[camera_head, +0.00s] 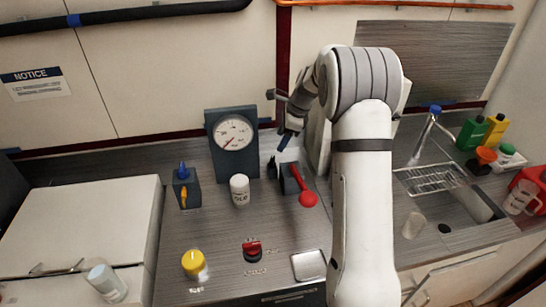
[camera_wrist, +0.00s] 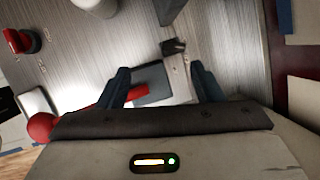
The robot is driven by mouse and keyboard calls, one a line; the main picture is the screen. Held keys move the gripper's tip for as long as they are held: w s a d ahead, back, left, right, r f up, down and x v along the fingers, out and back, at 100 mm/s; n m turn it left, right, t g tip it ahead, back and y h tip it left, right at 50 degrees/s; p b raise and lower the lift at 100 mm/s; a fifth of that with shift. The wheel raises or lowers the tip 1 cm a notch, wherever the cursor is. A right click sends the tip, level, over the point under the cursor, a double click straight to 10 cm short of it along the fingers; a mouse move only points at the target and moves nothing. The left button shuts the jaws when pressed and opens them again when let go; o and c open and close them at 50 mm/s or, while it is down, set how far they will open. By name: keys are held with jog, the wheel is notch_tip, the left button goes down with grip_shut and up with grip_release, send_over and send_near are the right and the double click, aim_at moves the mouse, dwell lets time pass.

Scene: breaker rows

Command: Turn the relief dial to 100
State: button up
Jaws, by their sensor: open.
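A round white gauge with a red needle (camera_head: 232,133) stands upright on a dark panel at the back of the counter. Two knobs sit near the front: a yellow knob (camera_head: 194,262) and a red knob (camera_head: 252,249). The red knob also shows at the upper left of the wrist view (camera_wrist: 18,40). Their labels are too small to read, so I cannot tell which is the relief dial. My gripper (camera_head: 279,117) is open above the back of the counter, right of the gauge. In the wrist view its fingers (camera_wrist: 160,77) are apart and hold nothing.
A dark block with a red ball-ended lever (camera_head: 308,199) stands below my gripper. A white canister (camera_head: 240,189) and a blue-and-yellow valve block (camera_head: 186,188) stand left of it. A sink and bottles (camera_head: 472,132) are at the right.

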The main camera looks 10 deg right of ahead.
jog(key=m, duration=0.2)
send_near(273, 158)
jog(key=f, duration=0.1)
jog(key=x, duration=0.4)
jog(key=p+x, duration=0.1)
jog(key=x, duration=0.3)
jog(key=shift+a+r, duration=0.1)
jog(key=shift+a, duration=0.1)
jog(key=shift+c, duration=0.2)
